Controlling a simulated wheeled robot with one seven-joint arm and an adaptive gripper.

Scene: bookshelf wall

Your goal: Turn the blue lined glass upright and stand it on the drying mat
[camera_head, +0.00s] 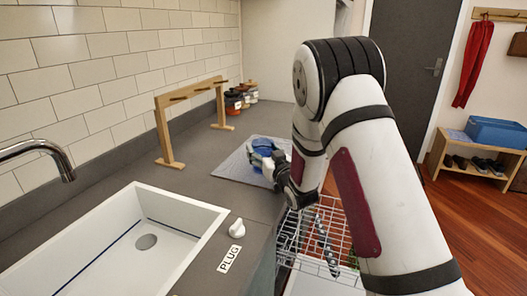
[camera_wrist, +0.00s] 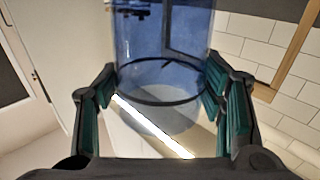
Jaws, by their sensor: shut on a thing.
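The blue lined glass (camera_head: 262,148) is held over the drying mat area in the head view. In the wrist view the clear blue glass (camera_wrist: 165,38) sits between both fingers, with a dark line around it, and runs out of the top edge. My gripper (camera_wrist: 160,98) is shut on it; in the head view my gripper (camera_head: 274,163) is partly hidden by the glass and my arm. The grey drying mat (camera_head: 233,167) lies flat on the counter. I cannot tell which end of the glass is up or whether it touches the mat.
A white sink (camera_head: 185,225) and tap (camera_head: 40,150) are at left front. A wooden rack (camera_head: 166,138) stands behind the mat by the tiled wall. Several jars (camera_head: 240,95) stand farther back. An open wire dish rack (camera_head: 318,238) is below the counter edge.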

